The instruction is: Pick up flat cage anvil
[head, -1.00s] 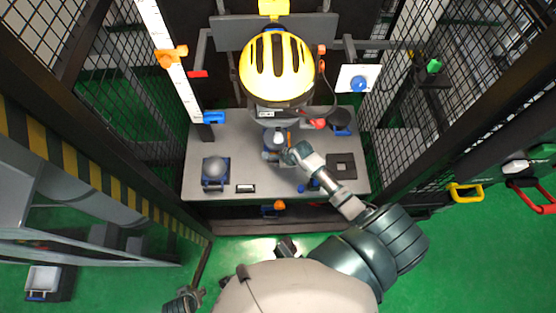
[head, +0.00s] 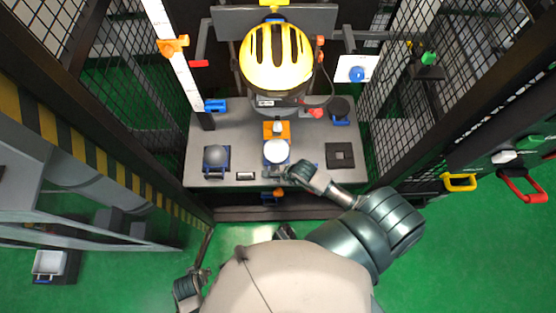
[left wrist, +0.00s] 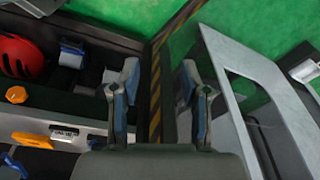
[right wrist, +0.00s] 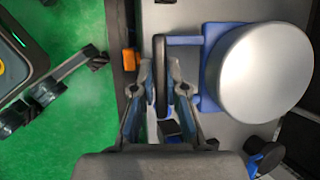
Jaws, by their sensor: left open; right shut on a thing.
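The flat anvil (head: 276,152), a pale round disc on a blue base with a handle, is near the front middle of the grey drop tower base (head: 310,130). In the right wrist view the flat anvil (right wrist: 265,68) is large, with its dark handle (right wrist: 161,80) between my fingers. My right gripper (head: 283,172) is shut on that handle, at the near side of the disc; its fingers also show in the right wrist view (right wrist: 161,75). I cannot tell whether the anvil touches the base. My left gripper (left wrist: 158,95) is open and empty, away from the anvil.
An orange mount (head: 276,130) sits behind the anvil, under a hanging yellow helmet (head: 275,57). A grey domed anvil (head: 214,156) stands left, a dark anvil (head: 340,108) back right, a black square plate (head: 340,155) front right. Mesh cage walls flank both sides.

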